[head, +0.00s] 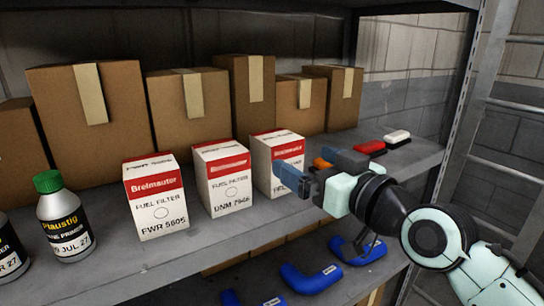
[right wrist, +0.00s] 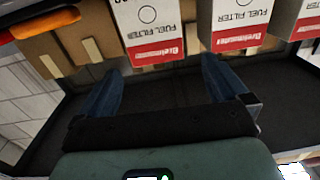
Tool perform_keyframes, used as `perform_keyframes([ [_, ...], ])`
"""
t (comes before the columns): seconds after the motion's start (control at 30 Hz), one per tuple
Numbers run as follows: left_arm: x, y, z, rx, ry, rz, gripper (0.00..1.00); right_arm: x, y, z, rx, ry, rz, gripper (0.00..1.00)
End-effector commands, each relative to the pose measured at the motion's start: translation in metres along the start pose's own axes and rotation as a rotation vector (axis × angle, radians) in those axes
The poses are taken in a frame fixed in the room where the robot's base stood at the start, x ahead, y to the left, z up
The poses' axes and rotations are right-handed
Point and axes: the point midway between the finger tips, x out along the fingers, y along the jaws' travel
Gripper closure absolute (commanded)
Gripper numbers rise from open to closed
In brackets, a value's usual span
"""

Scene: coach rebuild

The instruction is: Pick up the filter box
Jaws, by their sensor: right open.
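Three white and red fuel filter boxes stand upright in a row on the shelf. The left box (head: 155,197) reads FWR 5605, the middle box (head: 223,178) reads DNM with digits hard to read, and the right box (head: 268,160) is partly hidden by my right gripper. My right gripper (head: 316,168) is open and empty, in front of and beside the right box. In the right wrist view the boxes look upside down; the right box (right wrist: 146,28) is ahead of the spread blue fingers (right wrist: 163,84), not clearly between them. My left gripper is out of view.
Brown cartons (head: 88,115) line the back of the shelf (head: 110,278). A bottle with a green cap (head: 64,222) stands left. An orange item (head: 321,163), a red one (head: 371,148) and a white-topped one (head: 397,138) lie right. Blue hoses (head: 311,279) are below. A post (head: 462,110) stands right.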

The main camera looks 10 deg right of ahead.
Motion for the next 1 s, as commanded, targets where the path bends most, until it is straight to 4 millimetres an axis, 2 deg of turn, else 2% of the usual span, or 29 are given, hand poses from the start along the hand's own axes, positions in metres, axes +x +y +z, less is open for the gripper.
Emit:
perform_keyframes([
  [0.03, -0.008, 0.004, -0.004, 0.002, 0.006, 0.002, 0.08, 0.013, 0.0, -0.003, 0.0, -0.002, -0.002, 0.0],
  [0.2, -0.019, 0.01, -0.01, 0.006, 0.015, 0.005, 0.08, 0.043, 0.0, -0.004, 0.0, 0.0, -0.001, 0.0],
  [0.47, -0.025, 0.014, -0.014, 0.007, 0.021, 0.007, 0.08, 0.062, 0.001, -0.002, 0.001, 0.0, -0.001, 0.0],
  [0.7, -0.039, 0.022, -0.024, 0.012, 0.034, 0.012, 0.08, 0.098, 0.005, -0.005, -0.001, 0.0, 0.0, 0.0],
  [0.8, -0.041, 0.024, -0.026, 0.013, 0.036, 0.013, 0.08, 0.106, 0.005, -0.004, 0.0, 0.0, 0.0, 0.0],
  [1.0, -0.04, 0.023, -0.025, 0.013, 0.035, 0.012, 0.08, 0.107, 0.005, -0.003, 0.0, 0.001, 0.001, 0.0],
])
